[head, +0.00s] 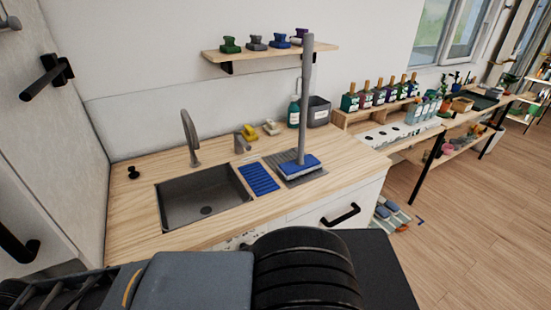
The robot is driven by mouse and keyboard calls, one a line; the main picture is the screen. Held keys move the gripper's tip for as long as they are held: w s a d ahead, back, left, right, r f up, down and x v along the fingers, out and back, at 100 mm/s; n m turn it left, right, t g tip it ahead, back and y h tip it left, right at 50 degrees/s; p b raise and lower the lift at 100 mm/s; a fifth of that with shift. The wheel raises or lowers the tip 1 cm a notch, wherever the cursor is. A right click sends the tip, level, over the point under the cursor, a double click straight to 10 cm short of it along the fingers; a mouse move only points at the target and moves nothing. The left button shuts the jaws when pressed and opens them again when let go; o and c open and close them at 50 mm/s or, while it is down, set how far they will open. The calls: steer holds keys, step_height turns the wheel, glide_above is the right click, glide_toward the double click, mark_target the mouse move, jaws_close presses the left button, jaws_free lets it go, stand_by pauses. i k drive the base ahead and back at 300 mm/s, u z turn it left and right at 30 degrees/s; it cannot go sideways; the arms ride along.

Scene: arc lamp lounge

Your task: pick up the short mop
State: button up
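The short mop has a straight grey handle (304,105) and a flat rectangular blue-and-white head (297,167). It stands upright in the head view, a little right of the middle, with its head down on a grey ribbed tray (318,176) on the wooden counter. The handle's top reaches in front of the wall shelf. My arm crosses the bottom of the view, well in front of the mop and apart from it. My gripper's fingers do not show.
A sink (205,197) with a tap (189,135) and a blue ribbed mat (259,177) lie left of the mop. Behind it stand a green bottle (294,112) and a grey bin (319,112). Floor (465,200) is open at right.

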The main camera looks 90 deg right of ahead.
mark_target(303, 164)
steer(key=u, duration=0.1)
steer(key=k, duration=1.25)
steer(key=z, duration=1.35)
